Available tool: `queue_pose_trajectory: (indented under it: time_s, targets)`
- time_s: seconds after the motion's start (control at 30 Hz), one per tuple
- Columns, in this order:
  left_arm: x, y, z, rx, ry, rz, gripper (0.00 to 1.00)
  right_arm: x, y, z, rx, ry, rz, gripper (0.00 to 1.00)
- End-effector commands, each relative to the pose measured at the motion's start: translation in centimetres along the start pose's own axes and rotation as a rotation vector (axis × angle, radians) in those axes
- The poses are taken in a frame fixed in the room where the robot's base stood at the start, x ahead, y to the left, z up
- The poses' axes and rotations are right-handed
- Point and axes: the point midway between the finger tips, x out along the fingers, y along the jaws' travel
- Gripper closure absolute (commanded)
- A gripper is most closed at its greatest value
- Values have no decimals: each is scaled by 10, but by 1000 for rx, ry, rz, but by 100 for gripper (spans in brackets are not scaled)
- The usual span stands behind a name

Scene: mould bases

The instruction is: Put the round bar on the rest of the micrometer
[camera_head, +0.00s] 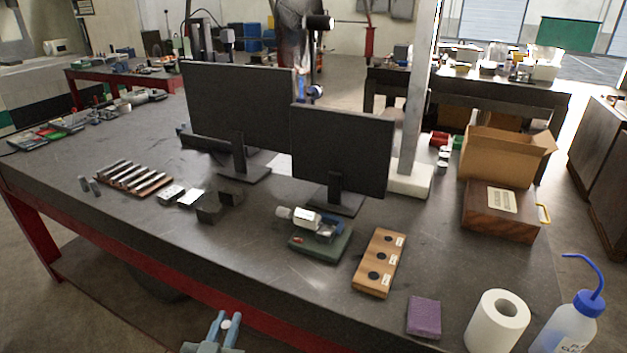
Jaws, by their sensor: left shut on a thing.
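The micrometer (308,218) stands on a green base (321,243) near the middle of the table, in front of the smaller monitor. It is too small to make out its rest clearly. My left gripper (226,322) is at the bottom edge of the view, in front of the table's red front rail and well away from the micrometer. Its two blue fingers are shut on the round bar (226,324), whose small pale end shows between them. The rest of the bar is hidden. My right gripper is not in view.
Two monitors (240,105) stand behind the micrometer. A wooden block with dark round spots (379,263) lies right of it. A purple block (424,315), paper roll (498,320) and wash bottle (568,328) stand front right. Metal bars (135,178) lie at left.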

Motion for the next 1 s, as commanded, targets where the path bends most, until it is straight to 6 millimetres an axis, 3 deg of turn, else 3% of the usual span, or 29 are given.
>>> queue_pose_trajectory:
  time_s: [0.2, 0.4, 0.83, 1.0]
  targets:
    - [33, -9, -37, 6, 16, 87, 100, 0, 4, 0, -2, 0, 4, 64]
    - [52, -18, -63, 7, 6, 128, 100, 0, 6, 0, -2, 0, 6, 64]
    - [58, -20, -68, 3, -1, 134, 100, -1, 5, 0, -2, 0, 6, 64]
    - [84, -14, -68, 0, 0, 134, 100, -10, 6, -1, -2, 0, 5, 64]
